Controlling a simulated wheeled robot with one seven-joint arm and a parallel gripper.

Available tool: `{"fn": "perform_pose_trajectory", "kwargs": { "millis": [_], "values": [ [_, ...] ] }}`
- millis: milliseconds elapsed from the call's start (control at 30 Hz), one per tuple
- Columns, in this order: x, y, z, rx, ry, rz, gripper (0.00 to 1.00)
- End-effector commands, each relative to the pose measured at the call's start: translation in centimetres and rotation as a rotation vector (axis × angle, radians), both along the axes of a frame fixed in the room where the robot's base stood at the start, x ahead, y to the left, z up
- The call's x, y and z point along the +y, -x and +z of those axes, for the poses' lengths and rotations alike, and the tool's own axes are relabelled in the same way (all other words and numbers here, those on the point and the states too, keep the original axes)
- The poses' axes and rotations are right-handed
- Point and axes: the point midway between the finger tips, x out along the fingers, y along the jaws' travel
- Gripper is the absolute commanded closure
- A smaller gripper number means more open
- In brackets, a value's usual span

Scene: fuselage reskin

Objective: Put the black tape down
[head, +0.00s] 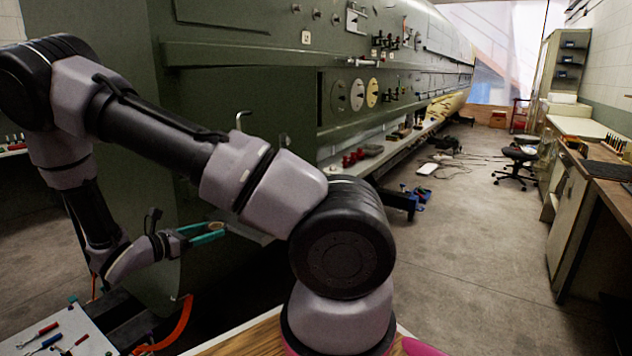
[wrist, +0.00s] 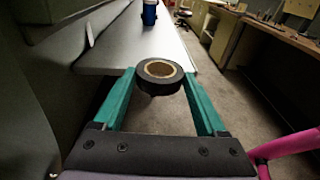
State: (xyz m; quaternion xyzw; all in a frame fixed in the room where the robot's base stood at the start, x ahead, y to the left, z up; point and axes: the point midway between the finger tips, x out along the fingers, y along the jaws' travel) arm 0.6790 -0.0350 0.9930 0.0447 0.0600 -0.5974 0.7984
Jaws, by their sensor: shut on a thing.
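The black tape (wrist: 159,80) is a round roll with a tan core. It sits between the tips of the two teal fingers of my gripper (wrist: 159,74) in the wrist view. My gripper is shut on it. In the head view my gripper (head: 214,232) is left of centre, beside the green fuselage, with the tape's tan core (head: 217,227) small at its tips. In the wrist view the tape overlaps the near end of a pale grey ledge (wrist: 112,52); I cannot tell whether it touches the ledge.
A blue can (wrist: 149,13) stands farther along the ledge. The green fuselage (head: 230,90) rises close beside my arm. A tray with tools (head: 62,335) is at lower left. A workbench (head: 600,170) lines the right. The floor (head: 470,270) between is mostly clear.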

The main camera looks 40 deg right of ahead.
Motion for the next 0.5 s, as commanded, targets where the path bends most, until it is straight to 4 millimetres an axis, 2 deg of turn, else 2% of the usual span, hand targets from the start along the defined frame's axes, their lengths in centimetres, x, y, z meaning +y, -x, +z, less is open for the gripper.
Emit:
{"fn": "perform_pose_trajectory", "kwargs": {
  "millis": [167,500],
  "values": [
    [-2.7,-0.6,0.0,0.001,0.001,-0.008,0.79],
    [-11.5,-3.1,0.0,0.0,0.001,-0.011,0.79]
  ]
}}
